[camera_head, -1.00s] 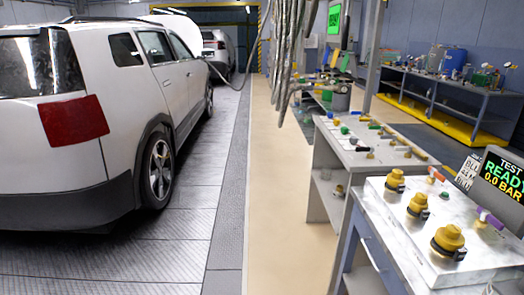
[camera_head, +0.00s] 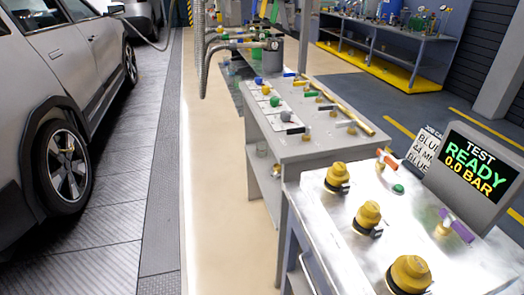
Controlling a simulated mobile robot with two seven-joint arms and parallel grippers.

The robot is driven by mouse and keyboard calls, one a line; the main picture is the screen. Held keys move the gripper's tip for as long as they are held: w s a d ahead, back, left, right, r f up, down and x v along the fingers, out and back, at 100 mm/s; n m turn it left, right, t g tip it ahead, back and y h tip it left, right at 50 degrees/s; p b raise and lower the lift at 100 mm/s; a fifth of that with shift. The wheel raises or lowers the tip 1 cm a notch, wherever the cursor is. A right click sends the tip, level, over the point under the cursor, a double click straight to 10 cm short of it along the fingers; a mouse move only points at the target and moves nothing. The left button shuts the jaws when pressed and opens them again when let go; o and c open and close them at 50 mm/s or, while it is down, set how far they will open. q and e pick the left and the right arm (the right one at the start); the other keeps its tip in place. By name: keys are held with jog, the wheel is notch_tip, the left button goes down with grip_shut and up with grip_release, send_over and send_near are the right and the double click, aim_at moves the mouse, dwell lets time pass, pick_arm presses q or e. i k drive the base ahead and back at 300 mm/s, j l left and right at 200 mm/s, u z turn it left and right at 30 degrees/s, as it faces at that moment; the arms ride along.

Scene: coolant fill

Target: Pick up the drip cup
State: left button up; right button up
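No thing here is plainly recognisable as the drip cup. A larger dark grey cylindrical vessel (camera_head: 271,52) stands at the far end of the benches, near hanging hoses. I cannot tell whether either one is the drip cup. Neither of my grippers is in view.
The near white-topped table (camera_head: 325,228) carries yellow-capped fittings (camera_head: 367,216), valves and a test screen (camera_head: 476,165). The grey bench (camera_head: 330,146) holds several coloured-handled fittings. A car (camera_head: 60,100) stands left. The beige floor lane (camera_head: 220,200) between is clear.

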aim_at(262, 148)
jog(key=z, duration=0.2)
jog(key=i+j+z, duration=0.25)
jog(key=z, duration=0.2)
jog(key=i+j+z, duration=0.2)
jog(key=j+z, duration=0.25)
jog(key=i+j+z, duration=0.15)
jog(key=j+z, duration=0.3)
